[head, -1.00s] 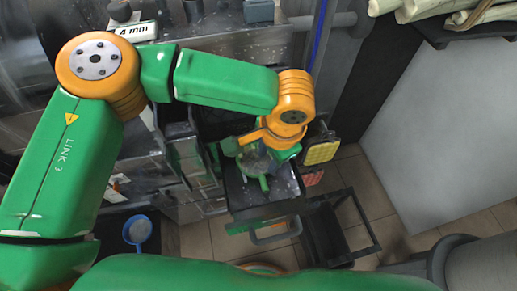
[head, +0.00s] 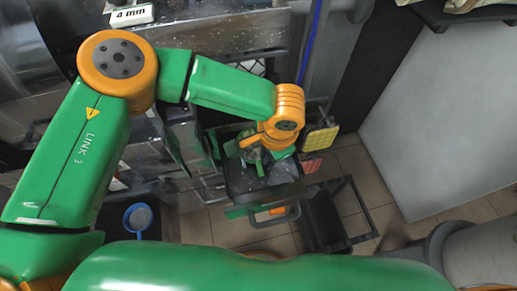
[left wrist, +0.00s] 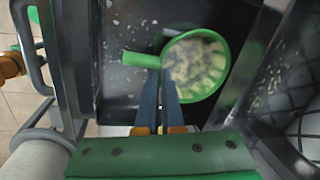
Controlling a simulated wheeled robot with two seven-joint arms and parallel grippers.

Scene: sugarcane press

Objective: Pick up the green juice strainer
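The green juice strainer (left wrist: 222,76) lies in a dark metal tray, its round rim around a mesh bowl with pale bits in it. Its short green handle (left wrist: 138,60) points left in the left wrist view. My left gripper (left wrist: 160,76) reaches down where the handle meets the rim. Its two blue fingers are close together there, but I cannot tell whether they are clamped on the strainer. In the head view my left gripper (head: 257,152) is over the tray (head: 262,188) and largely covers the strainer. My right gripper is not in view.
A blue-rimmed strainer (head: 138,217) hangs or rests at the lower left. A dark open-frame stand (head: 335,215) is right of the tray. Yellow (head: 318,138) and red blocks sit beside it. The metal press body is behind; a grey panel (head: 440,130) stands at right.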

